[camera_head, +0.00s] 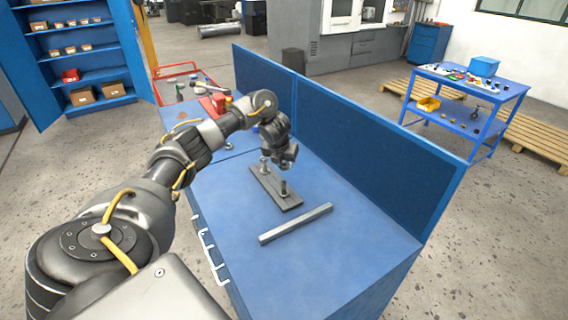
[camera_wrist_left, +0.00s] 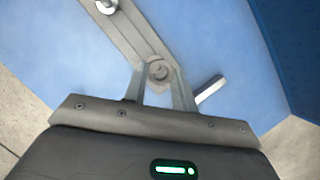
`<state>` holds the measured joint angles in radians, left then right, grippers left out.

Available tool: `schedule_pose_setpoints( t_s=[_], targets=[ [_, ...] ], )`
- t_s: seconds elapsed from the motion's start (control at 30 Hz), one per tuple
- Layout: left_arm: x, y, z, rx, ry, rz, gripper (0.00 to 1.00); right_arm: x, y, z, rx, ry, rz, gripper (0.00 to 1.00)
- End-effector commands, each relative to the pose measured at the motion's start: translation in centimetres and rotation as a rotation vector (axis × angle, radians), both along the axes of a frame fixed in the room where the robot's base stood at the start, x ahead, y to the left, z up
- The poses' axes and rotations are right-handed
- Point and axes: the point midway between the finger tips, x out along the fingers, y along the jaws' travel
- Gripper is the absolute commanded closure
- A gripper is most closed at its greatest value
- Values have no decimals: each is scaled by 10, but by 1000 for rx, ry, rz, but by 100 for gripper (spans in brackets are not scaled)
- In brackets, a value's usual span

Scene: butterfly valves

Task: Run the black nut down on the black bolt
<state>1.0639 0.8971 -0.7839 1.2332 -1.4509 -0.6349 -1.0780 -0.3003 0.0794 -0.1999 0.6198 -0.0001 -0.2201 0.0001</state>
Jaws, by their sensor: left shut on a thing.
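A dark grey plate (camera_head: 272,186) lies on the blue bench with two upright posts. The nearer post, a dark bolt (camera_head: 284,189), stands near the plate's front end. The far post (camera_head: 265,166) has a paler top and is at the upper left in the left wrist view (camera_wrist_left: 106,5). My left gripper (camera_head: 289,161) points down over the plate. I cannot tell whether the nut touches the bolt's thread.
A grey bar (camera_head: 296,223) lies on the bench in front of the plate and shows right of the fingers in the left wrist view (camera_wrist_left: 211,88). A blue panel (camera_head: 345,135) walls off the bench's back side. The front of the bench (camera_head: 320,275) is clear.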

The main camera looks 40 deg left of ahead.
Motion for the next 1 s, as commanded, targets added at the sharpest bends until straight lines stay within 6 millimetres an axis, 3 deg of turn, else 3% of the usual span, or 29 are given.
schedule_pose_setpoints(
  t_s=[0.47,1.0],
  targets=[
    [1,-1,-42,-1,0,0,97,1,0,-42,0,-2,0,36],
    [1,-1,-50,0,0,-1,97,1,0,-44,0,-1,0,36]
  ],
)
